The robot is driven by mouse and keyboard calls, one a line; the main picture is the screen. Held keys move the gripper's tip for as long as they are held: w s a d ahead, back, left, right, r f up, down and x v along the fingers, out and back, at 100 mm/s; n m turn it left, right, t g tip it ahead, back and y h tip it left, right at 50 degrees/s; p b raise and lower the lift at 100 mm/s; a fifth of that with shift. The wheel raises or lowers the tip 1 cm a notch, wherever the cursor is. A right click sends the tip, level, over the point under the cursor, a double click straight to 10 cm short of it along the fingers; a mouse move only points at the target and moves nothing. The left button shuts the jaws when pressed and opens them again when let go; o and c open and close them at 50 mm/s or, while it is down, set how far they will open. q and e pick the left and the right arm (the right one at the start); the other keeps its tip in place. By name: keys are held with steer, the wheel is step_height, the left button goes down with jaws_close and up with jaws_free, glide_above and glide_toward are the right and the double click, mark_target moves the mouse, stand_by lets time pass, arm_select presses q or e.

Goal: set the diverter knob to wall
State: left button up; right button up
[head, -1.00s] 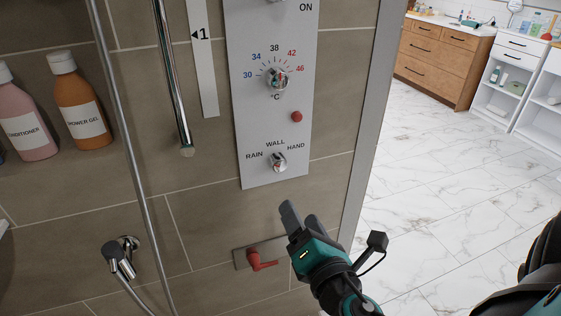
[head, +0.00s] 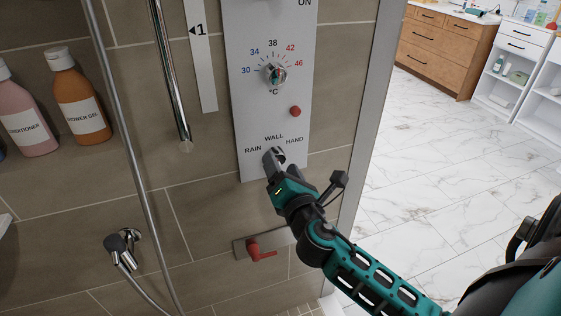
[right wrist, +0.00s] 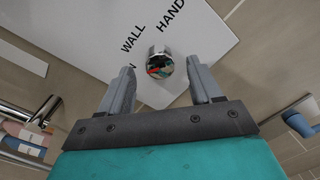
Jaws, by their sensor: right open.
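The diverter knob is a small chrome knob low on the white shower panel (head: 262,120), below the words RAIN, WALL and HAND. In the head view my right gripper (head: 274,157) is in front of the knob and mostly hides it. In the right wrist view the diverter knob (right wrist: 159,64) shows just beyond and between the two fingertips of my right gripper (right wrist: 163,80). The gripper is open, with a gap on each side of the knob. My left gripper is not in view.
A chrome temperature knob (head: 276,75) and a red button (head: 295,111) are higher on the panel. A red lever (head: 258,251) is on the wall below. A shower hose (head: 133,165) and bottles (head: 80,100) are at the left. The marble floor at right is clear.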

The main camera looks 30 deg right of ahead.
steer(key=shift+x, duration=0.8)
steer(key=c, duration=1)
